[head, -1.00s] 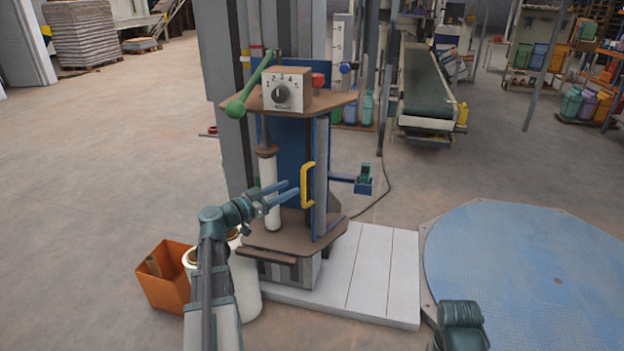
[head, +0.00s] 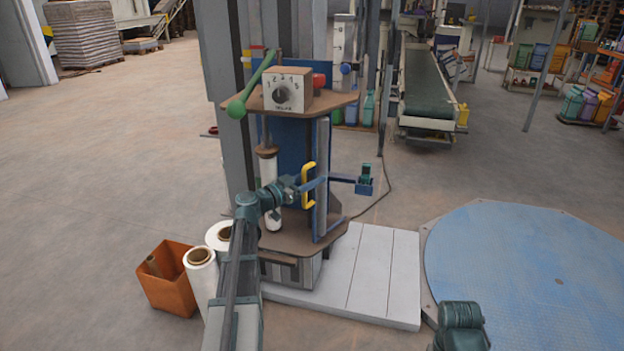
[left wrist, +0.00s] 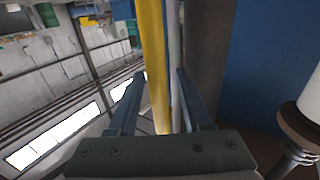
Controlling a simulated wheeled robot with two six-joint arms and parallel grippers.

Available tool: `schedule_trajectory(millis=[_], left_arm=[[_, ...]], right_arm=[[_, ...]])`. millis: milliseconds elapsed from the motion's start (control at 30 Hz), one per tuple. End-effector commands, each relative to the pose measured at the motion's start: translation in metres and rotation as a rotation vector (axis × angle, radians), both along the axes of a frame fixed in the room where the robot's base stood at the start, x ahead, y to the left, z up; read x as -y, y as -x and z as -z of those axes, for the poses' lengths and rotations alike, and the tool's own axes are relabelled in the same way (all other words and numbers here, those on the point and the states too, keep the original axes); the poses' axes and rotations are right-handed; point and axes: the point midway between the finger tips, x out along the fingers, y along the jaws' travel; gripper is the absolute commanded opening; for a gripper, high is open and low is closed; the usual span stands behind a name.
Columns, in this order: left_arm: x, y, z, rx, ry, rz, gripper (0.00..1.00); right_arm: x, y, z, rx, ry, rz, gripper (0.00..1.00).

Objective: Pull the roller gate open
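In the left wrist view the yellow handle (left wrist: 153,50) runs between the two fingers of my left gripper (left wrist: 158,88). The fingers are apart, with a gap visible on either side of the bar. Part of my right arm shows at the bottom of the head view, but its gripper does not.
A dial box (head: 288,90) and a green-knobbed lever (head: 237,108) sit above the handle. A white roll (head: 268,170) stands left of it. An orange bin (head: 165,290) and film rolls (head: 201,275) stand on the floor at left. A blue round plate (head: 530,270) lies at right.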

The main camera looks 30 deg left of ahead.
Motion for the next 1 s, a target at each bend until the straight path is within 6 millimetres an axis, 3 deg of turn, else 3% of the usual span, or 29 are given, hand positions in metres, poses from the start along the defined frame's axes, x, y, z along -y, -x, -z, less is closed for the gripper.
schedule_trajectory(millis=[33, 267, 1000], left_arm=[[0.0001, 0.0001, 0.0, 0.0, 0.0, 0.0, 0.4], [0.0001, 0.0003, 0.0, 0.0, 0.0, 0.001, 0.0], [0.0025, 0.0011, 0.0003, -0.001, 0.0, 0.007, 0.0]], right_arm=[[0.0, 0.0, 0.0, 0.0, 0.0, 0.0, 0.5], [0.0, 0.0, 0.0, 0.0, 0.0, 0.0, 0.5], [0.0, 0.0, 0.0001, 0.0, 0.0, 0.0, 0.5]])
